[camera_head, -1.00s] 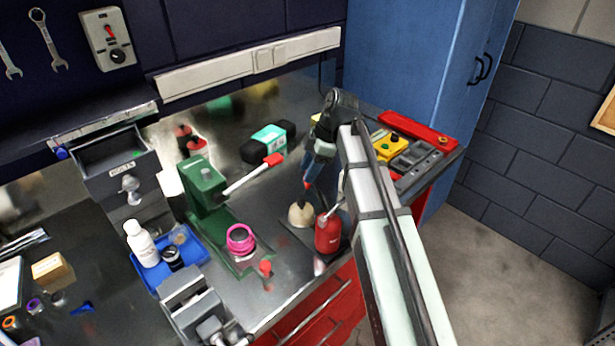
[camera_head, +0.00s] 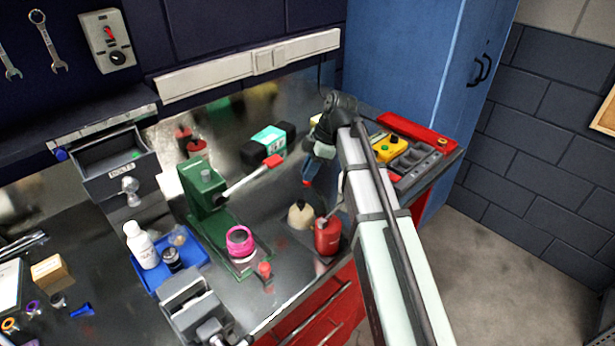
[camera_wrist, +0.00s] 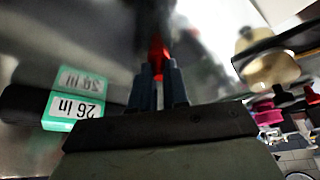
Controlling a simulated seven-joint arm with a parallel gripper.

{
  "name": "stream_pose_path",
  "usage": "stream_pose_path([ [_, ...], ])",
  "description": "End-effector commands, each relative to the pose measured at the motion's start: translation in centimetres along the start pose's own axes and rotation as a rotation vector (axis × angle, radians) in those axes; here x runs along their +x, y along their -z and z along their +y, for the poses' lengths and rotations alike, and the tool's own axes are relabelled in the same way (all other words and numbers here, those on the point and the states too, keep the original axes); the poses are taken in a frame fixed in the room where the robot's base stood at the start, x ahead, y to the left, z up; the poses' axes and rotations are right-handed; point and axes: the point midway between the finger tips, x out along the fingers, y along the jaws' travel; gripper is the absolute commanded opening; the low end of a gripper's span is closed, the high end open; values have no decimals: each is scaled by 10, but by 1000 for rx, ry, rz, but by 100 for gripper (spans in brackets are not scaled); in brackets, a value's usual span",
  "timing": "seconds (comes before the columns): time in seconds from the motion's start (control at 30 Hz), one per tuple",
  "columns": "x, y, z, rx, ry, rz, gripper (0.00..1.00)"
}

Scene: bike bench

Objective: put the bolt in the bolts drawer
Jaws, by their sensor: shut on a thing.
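My gripper (camera_head: 308,184) is over the right part of the bench, pointing down, left of the red can. It is shut on a small red thing (camera_wrist: 158,58), which shows between the fingers in the wrist view. I cannot tell whether this is the bolt; no other bolt is clear to me. The bolts drawer (camera_head: 104,187) is the dark, labelled drawer at the left, under the shelf. It is pulled open and has a pale knob. A small green spot (camera_head: 135,155) shows inside it.
A green press (camera_head: 203,190) with a red-tipped lever stands between my gripper and the drawer. A red can (camera_head: 327,237) and a cream cone-shaped thing (camera_head: 300,215) are close by my gripper. A blue tray (camera_head: 190,262) with bottles lies below the drawer.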

Motion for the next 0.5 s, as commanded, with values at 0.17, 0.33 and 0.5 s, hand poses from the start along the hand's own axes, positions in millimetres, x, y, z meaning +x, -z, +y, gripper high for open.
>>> stream_pose_path([
  [0.17, -3, 1, 0, 0, -1, 0, 0],
  [0.33, -19, 8, 1, -1, -2, 0, 0],
  [0.5, -45, 19, 2, -2, -3, 0, 0],
])
